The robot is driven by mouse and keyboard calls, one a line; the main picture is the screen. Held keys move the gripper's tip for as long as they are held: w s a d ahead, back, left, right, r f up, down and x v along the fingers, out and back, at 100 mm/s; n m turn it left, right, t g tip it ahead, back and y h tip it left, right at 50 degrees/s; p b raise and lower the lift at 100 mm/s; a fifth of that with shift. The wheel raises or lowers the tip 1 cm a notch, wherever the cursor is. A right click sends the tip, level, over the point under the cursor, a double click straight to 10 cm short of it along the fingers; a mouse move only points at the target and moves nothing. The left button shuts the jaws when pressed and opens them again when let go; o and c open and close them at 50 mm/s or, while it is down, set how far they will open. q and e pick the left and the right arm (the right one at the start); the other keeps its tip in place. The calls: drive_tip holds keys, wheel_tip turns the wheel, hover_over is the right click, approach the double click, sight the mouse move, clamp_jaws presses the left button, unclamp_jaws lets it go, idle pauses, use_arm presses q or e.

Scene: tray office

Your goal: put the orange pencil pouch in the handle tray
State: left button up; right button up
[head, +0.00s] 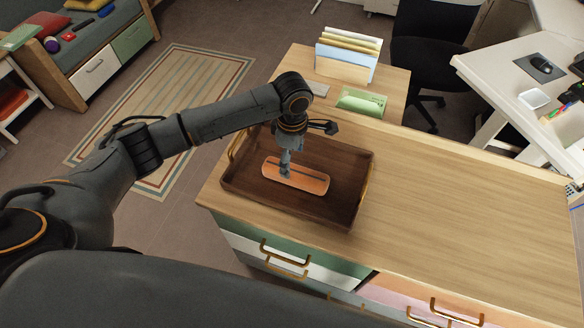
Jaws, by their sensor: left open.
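The orange pencil pouch (308,181) is a long, rounded shape with a dark line along its top. It lies flat inside the dark brown handle tray (343,209), near the middle of its floor. The tray has brass handles at its left and right ends and sits on the wooden cabinet top. My left gripper (286,172) points down over the left part of the pouch and is open. It hides a little of the pouch; whether its fingers touch it I cannot tell. My right gripper is out of view.
The wooden top (470,205) is clear to the right of the tray. Behind it, a lower surface holds a file holder (345,65) and a green tray-like object (361,102). A white desk (500,75) stands at the right, a black chair (432,40) behind.

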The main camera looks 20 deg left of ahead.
sight(292, 170)
use_arm(q)
wheel_tip(292, 170, up, 5)
drive_tip(key=shift+f, duration=0.1)
idle(0.6)
